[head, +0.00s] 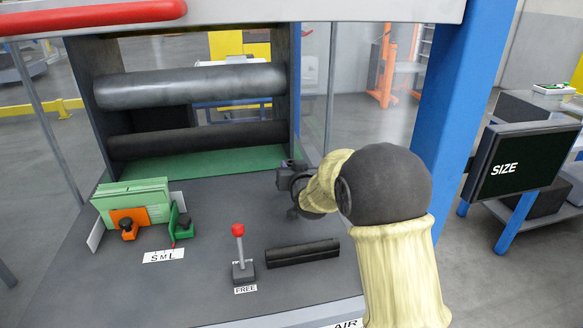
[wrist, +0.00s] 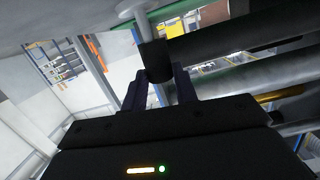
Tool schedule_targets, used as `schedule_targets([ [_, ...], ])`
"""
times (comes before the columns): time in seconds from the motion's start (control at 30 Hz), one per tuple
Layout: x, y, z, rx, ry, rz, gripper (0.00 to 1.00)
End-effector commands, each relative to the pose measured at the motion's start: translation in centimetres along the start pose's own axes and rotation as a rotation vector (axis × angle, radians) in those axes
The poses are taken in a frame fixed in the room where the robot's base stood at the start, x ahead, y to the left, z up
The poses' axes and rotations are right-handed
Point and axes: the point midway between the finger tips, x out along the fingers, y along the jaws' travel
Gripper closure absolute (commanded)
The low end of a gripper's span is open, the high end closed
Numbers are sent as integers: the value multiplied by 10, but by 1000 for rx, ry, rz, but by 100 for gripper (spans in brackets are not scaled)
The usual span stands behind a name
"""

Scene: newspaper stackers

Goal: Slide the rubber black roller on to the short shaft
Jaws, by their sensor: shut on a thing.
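My gripper (wrist: 160,82) is shut on a short black roller (wrist: 156,60), with one dark finger on each side of it in the wrist view. A light grey shaft (wrist: 138,14) comes down from the top of that view and meets the upper end of the roller. I cannot tell whether the shaft is inside the roller or only behind it. In the head view, my gripper (head: 290,182) is above the right back part of the counter, near the end of the long rollers. The small roller and the short shaft cannot be made out clearly there.
A grey roller (head: 190,86) and a darker one (head: 200,140) span the machine's back. The counter (head: 215,278) carries a red-knobbed lever (head: 238,250), a black grooved block (head: 303,252), and green folders (head: 132,200) at left. A blue post (head: 458,100) and SIZE screen (head: 512,165) stand at right.

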Motion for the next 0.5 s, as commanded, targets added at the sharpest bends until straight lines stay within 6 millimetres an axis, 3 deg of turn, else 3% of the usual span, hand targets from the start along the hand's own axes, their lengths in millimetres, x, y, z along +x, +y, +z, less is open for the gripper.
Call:
schedule_targets([
  [0.3,1,0,4,0,0,0,100],
  [0.33,1,0,4,0,0,0,67],
  [0.43,1,0,4,0,0,0,48],
  [0.5,1,0,4,0,0,0,46],
])
